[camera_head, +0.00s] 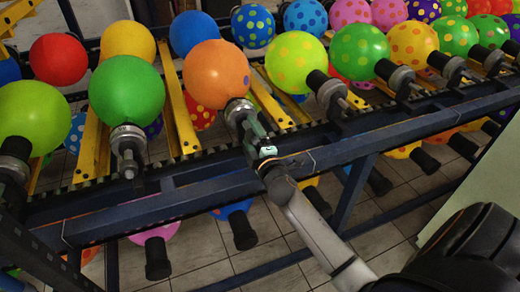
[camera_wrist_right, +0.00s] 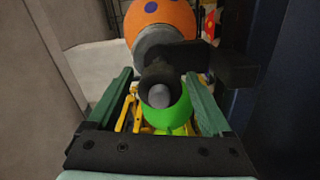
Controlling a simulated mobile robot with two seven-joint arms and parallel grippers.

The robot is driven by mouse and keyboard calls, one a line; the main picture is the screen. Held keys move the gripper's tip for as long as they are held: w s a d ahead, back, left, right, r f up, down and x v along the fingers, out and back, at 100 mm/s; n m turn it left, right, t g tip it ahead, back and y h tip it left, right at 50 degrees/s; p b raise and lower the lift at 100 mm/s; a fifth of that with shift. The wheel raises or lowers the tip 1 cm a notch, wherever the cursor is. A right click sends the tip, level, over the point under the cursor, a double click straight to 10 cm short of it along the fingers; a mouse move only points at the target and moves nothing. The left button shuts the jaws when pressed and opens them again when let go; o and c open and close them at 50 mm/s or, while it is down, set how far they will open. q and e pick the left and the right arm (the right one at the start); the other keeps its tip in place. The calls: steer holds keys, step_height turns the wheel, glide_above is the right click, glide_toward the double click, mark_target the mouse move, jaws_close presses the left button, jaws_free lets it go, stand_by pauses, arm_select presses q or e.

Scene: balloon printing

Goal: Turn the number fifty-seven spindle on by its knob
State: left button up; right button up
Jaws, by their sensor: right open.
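My right gripper (camera_head: 258,133) is at the near end of the spindle (camera_head: 238,112) that bears an orange balloon (camera_head: 215,73). In the right wrist view my right gripper (camera_wrist_right: 158,100) is open, with one green finger on each side. Between the fingers is the spindle's dark end with a grey round tip (camera_wrist_right: 160,95), which may be the knob. Whether the fingers touch it I cannot tell. The spindle's metal collar (camera_wrist_right: 167,50) and a black side piece (camera_wrist_right: 232,66) show behind. No spindle number is readable. My left gripper is not in view.
A spindle (camera_head: 128,140) with a green balloon (camera_head: 126,90) stands to the left, and one with a dotted lime balloon (camera_head: 296,62) to the right. A dark blue rail (camera_head: 200,195) runs along the front of the rack. More balloons hang below it.

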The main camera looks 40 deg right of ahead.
steer(key=v, duration=1)
steer(key=shift+s+a+b, duration=0.1)
steer(key=shift+s+b, duration=0.2)
steer(key=shift+b, duration=0.05)
